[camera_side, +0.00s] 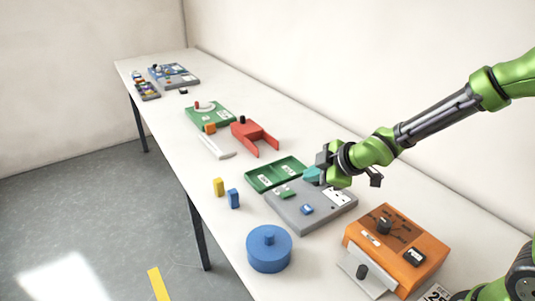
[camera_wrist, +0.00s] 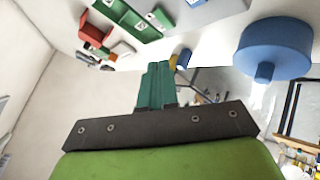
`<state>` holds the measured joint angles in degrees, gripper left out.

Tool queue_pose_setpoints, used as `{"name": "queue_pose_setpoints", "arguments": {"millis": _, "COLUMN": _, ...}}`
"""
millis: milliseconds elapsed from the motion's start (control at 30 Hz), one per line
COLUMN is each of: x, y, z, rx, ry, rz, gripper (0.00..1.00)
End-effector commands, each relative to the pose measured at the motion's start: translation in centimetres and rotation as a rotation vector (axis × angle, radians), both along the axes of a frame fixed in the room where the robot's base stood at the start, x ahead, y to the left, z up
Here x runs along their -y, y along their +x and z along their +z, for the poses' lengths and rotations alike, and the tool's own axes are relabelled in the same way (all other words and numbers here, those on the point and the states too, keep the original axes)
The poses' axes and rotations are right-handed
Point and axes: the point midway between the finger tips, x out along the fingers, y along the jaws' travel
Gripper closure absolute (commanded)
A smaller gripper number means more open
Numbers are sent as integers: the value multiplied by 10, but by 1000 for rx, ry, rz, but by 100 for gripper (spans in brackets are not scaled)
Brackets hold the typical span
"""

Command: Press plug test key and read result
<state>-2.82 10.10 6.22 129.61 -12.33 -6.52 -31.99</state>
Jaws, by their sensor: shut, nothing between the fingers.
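My gripper (camera_side: 312,174) has teal fingers closed together with nothing between them. In the side view it hangs over the back edge of a grey panel (camera_side: 288,213), near a green tray (camera_side: 262,180). The fingers also show in the wrist view (camera_wrist: 158,66). The grey panel carries a blue block (camera_side: 307,210), a small green piece (camera_side: 285,192) and a white plate with dark marks (camera_side: 339,197). An orange box (camera_side: 372,257) with a black knob (camera_side: 384,226) and a dark-framed window (camera_side: 414,257) stands nearer the camera. I cannot tell which part is the plug test key, and no result is readable.
A blue lidded pot (camera_side: 268,252) stands at the front edge; it also shows in the wrist view (camera_wrist: 275,42). Yellow (camera_side: 219,187) and blue (camera_side: 233,199) blocks stand near that edge. A red forked holder (camera_side: 256,137) and another green board (camera_side: 207,116) lie farther along the table.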

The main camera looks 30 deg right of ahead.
Motion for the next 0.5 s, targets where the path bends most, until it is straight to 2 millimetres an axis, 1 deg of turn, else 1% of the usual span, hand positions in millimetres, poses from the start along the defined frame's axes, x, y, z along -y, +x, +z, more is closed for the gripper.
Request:
{"name": "queue_pose_setpoints", "arguments": {"millis": 33, "x": -2, "y": -1, "z": -8, "rx": -5, "ry": -1, "rz": 3, "gripper": 100}}
{"name": "queue_pose_setpoints", "arguments": {"millis": 200, "x": 0, "y": -1, "z": -34, "rx": -6, "ry": -4, "rz": 0, "gripper": 100}}
{"name": "queue_pose_setpoints", "arguments": {"millis": 400, "x": 0, "y": -1, "z": -58, "rx": -4, "ry": -5, "rz": -1, "gripper": 100}}
{"name": "queue_pose_setpoints", "arguments": {"millis": 500, "x": 1, "y": -1, "z": -66, "rx": -3, "ry": -5, "rz": -1, "gripper": 100}}
